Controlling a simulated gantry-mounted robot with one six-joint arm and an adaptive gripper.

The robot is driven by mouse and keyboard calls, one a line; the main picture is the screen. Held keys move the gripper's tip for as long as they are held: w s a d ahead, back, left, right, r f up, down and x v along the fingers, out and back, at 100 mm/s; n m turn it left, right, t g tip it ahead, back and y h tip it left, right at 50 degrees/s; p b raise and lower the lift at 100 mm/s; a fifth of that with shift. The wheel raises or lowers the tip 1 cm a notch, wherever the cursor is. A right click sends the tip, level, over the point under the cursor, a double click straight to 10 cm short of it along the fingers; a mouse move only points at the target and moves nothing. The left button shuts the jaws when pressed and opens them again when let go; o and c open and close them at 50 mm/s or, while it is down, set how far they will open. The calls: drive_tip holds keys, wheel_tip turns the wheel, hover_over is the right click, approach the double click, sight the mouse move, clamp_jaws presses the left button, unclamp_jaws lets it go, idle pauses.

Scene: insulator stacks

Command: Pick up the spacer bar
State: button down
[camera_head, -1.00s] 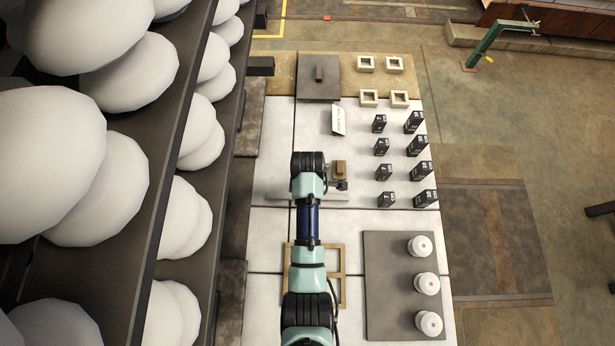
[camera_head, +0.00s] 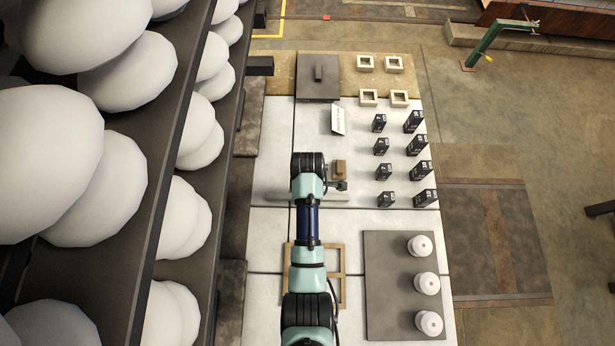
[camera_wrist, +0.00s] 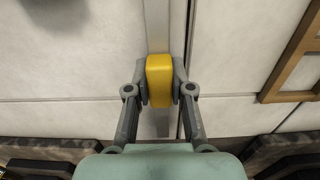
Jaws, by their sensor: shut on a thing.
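The spacer bar (camera_wrist: 158,25) is a long pale grey bar with a yellow block (camera_wrist: 160,78) on it, seen in the wrist view. My gripper (camera_wrist: 160,82) is shut on the yellow block, with one finger against each side. The bar runs from the block to the top edge of that view. In the head view the bar (camera_head: 333,198) lies crosswise over the white table, partly hidden by my arm. The gripper's fingers are hidden there. I cannot tell whether the bar touches the table.
A wooden frame (camera_head: 343,260) lies close to the bar. Several black labelled boxes (camera_head: 387,199) and a dark plate (camera_head: 385,300) with white insulators stand to the right. A brown block (camera_head: 340,168) is just beyond the bar. Shelves (camera_head: 195,190) with white domes rise at left.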

drive_tip(key=shift+r, duration=0.15)
wheel_tip(320, 180, up, 10)
drive_tip(key=p, duration=0.3)
